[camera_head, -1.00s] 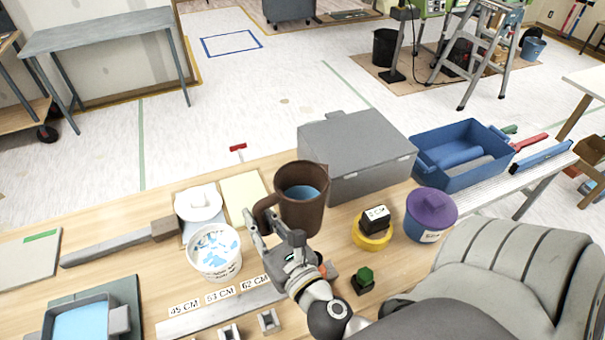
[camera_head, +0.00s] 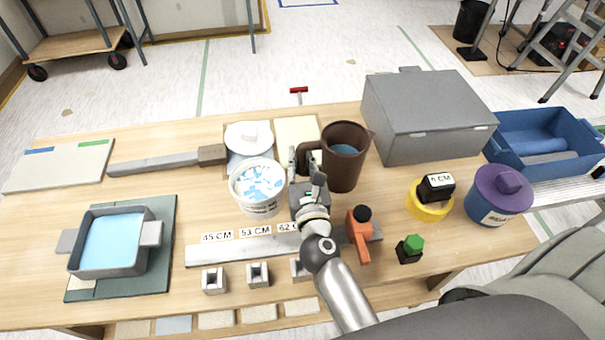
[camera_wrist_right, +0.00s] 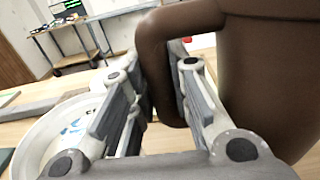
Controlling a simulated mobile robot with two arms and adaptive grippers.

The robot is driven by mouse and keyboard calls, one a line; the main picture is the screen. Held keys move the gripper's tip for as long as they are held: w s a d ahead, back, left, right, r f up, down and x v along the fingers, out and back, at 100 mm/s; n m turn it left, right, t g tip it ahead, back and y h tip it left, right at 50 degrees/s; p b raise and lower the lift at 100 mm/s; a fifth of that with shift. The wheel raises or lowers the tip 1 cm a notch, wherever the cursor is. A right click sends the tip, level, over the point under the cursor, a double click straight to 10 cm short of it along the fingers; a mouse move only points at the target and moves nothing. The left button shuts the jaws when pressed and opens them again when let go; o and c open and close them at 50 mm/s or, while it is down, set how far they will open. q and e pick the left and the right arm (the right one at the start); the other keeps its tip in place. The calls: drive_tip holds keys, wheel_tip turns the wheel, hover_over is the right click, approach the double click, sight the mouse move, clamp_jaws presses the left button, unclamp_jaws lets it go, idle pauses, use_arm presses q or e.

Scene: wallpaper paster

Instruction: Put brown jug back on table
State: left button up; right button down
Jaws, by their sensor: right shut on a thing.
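The brown jug (camera_head: 346,168) holds blue liquid and is upright, at the back middle of the wooden table (camera_head: 80,145) in the head view. I cannot tell whether its base touches the tabletop. My right gripper (camera_head: 305,163) is shut on the jug's handle, on the jug's left side. In the right wrist view the gripper's fingers (camera_wrist_right: 160,105) lie on both sides of the brown handle, and the jug (camera_wrist_right: 265,80) fills the right side. My left gripper is not in view.
A white bucket (camera_head: 258,196) stands just left of the gripper. A grey box (camera_head: 425,115) is close behind and right of the jug.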

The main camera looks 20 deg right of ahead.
sight(302, 174)
wheel_tip(302, 174, down, 3)
drive_tip(key=shift+f+b, duration=0.1)
drive_tip(key=shift+b, duration=0.9)
drive_tip(key=shift+f, duration=0.2)
drive_tip(key=c, duration=1.6)
unclamp_jaws()
drive_tip(key=shift+f, duration=0.1)
drive_tip(key=shift+c, duration=0.2)
drive_tip(key=b+v, duration=0.2)
drive_tip(key=v, duration=0.4)
drive_tip(key=shift+s+a, duration=0.1)
drive_tip(key=shift+s, duration=0.05)
drive_tip(key=shift+s+a, duration=0.15)
drive_tip(key=shift+s, duration=0.45)
